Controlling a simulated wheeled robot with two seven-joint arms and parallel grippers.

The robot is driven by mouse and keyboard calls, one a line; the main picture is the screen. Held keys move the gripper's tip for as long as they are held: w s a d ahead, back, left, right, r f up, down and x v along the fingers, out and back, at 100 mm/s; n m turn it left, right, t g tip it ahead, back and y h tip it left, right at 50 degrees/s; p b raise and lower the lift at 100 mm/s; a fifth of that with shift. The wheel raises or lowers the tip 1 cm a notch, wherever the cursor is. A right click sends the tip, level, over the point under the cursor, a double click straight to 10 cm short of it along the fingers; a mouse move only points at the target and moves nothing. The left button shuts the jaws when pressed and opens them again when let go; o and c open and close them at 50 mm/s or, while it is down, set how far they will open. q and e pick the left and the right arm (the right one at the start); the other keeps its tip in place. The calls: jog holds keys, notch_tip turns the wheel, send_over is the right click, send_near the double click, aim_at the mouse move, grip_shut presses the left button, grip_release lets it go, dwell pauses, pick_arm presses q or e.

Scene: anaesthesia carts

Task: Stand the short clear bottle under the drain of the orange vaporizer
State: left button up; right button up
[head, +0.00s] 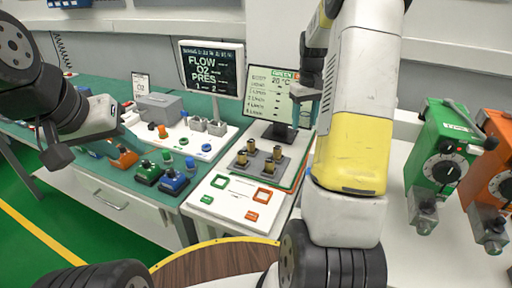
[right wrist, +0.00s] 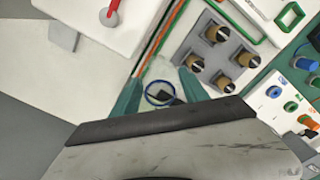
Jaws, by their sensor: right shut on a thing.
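My right gripper (right wrist: 158,92) is shut on a short clear bottle (right wrist: 160,78), seen from above with a blue ring at its mouth. In the head view the right gripper's teal fingers (head: 305,100) are in front of the white chart screen; the bottle is hard to make out there. The orange vaporizer (head: 498,150) is at the far right edge, partly cut off, with its grey drain block (head: 490,228) at the bottom. The bottle is well to the left of it. My left gripper (head: 112,145) is at the left, above the green bench; its finger opening is unclear.
A green vaporizer (head: 442,150) hangs left of the orange one. A grey block with several brass fittings (head: 268,172) stands below my right gripper. Orange, green and blue blocks (head: 172,182) lie on the green bench. My right arm crosses the middle.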

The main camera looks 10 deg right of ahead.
notch_tip(320, 180, down, 12)
jog(key=shift+w+d+r, duration=0.1)
jog(key=shift+r, duration=0.15)
jog(key=shift+f, duration=0.15)
jog(key=o, duration=1.4)
